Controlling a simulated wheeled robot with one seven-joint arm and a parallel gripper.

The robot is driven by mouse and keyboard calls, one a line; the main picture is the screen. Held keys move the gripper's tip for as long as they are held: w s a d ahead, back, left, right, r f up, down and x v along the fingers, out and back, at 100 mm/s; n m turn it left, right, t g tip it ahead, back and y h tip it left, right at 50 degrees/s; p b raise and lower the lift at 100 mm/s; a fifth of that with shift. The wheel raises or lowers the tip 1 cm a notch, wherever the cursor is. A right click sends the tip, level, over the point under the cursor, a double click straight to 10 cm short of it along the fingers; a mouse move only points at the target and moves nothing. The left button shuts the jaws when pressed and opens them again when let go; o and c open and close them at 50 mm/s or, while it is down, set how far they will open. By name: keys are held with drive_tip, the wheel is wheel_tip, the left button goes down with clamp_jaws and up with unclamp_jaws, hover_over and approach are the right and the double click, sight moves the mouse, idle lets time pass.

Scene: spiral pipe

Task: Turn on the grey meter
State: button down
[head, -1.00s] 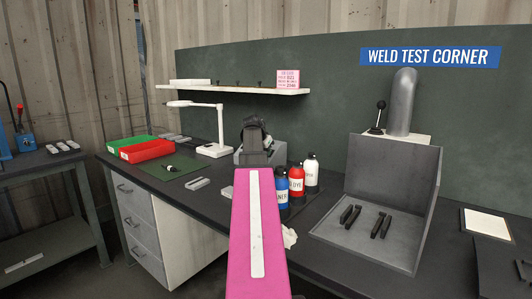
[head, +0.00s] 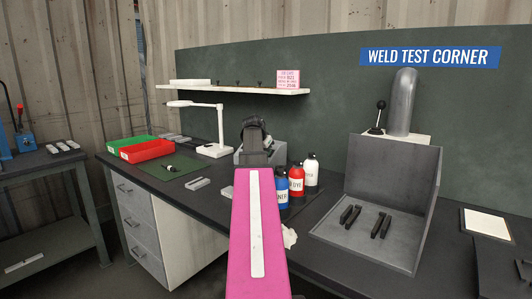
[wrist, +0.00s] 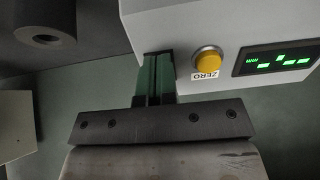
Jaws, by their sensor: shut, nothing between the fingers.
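The grey meter (head: 275,153) stands on the bench in the head view, partly hidden behind my arm and gripper (head: 253,125). In the wrist view its light grey housing (wrist: 220,22) fills the upper right. It has a round yellow button (wrist: 207,61) labelled ZERO and a dark display (wrist: 277,60) with lit green segments. In the wrist view my gripper (wrist: 156,62) is shut and empty. Its fingertips are at the housing's lower left edge, left of the yellow button. I cannot tell whether they touch the housing.
Blue (head: 281,188), red (head: 296,181) and white (head: 311,172) bottles stand right of my arm. A white lamp (head: 215,150) and red bin (head: 147,151) are to the left. A dark rounded part (wrist: 45,30) is upper left in the wrist view.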

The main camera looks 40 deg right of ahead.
drive_tip(key=shift+s+d+f, duration=0.1)
drive_tip(key=shift+f, duration=0.4)
drive_tip(key=shift+d+r, duration=0.25)
drive_tip(key=shift+r, duration=0.45)
drive_tip(key=shift+r, duration=0.15)
drive_tip(key=shift+a+r, duration=0.2)
drive_tip(key=shift+r, duration=0.1)
drive_tip(key=v, duration=1.3)
